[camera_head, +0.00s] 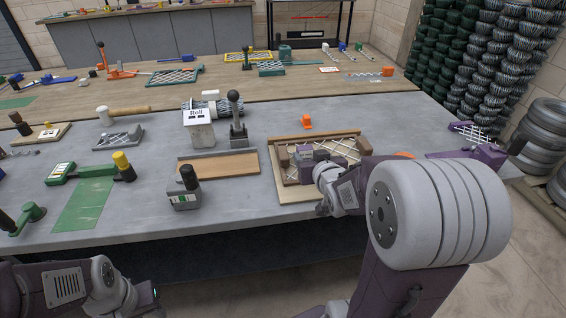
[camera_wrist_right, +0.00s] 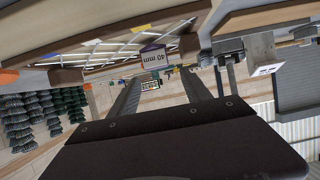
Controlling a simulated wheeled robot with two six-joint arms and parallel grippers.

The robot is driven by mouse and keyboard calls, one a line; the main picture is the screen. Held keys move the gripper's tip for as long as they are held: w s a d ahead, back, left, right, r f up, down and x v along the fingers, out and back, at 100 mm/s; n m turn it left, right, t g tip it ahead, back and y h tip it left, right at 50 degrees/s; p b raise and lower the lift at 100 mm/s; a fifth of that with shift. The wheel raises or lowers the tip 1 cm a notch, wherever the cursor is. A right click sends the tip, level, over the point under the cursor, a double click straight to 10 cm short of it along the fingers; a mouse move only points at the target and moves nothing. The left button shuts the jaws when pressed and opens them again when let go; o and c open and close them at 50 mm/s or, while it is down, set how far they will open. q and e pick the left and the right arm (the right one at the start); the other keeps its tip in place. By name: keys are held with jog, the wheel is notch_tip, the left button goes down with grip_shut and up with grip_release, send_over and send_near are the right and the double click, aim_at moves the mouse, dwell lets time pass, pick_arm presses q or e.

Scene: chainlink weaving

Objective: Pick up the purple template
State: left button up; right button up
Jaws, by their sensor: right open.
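The purple template (camera_wrist_right: 155,57) shows in the right wrist view as a small block with a white "40 mm" label, beside the wire mesh on a wooden frame. In the head view, a small purple block (camera_head: 304,153) sits at the left part of the wooden frame (camera_head: 335,134), which holds the mesh (camera_head: 345,148). My right gripper (camera_wrist_right: 162,80) is open, with its two fingers apart and pointing toward the template. I cannot tell whether they touch it. In the head view my right wrist partly covers the frame. My left arm is at the lower left; its fingers are out of the picture.
A wooden board (camera_head: 222,166) and a black-knobbed grey block (camera_head: 186,193) stand left of the frame. A white box labelled "Roll" (camera_head: 198,128) is behind. An orange piece (camera_head: 306,121) lies beyond the frame. Another purple tool (camera_head: 484,154) lies at the right edge.

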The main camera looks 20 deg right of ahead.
aim_at(306, 152)
jog(key=shift+s+d+f, duration=0.15)
jog(key=shift+d+f, duration=0.05)
jog(key=shift+d, duration=0.25)
jog(key=shift+a+r, duration=0.1)
jog(key=shift+r, duration=0.05)
jog(key=w+p, duration=0.2)
jog(key=p, duration=0.2)
jog(key=shift+f, duration=0.2)
jog(key=shift+w+d+f+b, duration=0.25)
jog(key=shift+w+f+b, duration=0.2)
jog(key=shift+w+f, duration=0.15)
jog(key=x, duration=0.6)
jog(key=shift+s+d+f, duration=0.1)
jog(key=shift+s+f, duration=0.05)
jog(key=shift+s, duration=0.1)
jog(key=shift+c, duration=0.3)
grip_shut()
notch_tip(306, 152, up, 9)
jog(key=shift+r+p, duration=0.15)
jog(key=shift+p, duration=0.9)
jog(key=shift+r, duration=0.45)
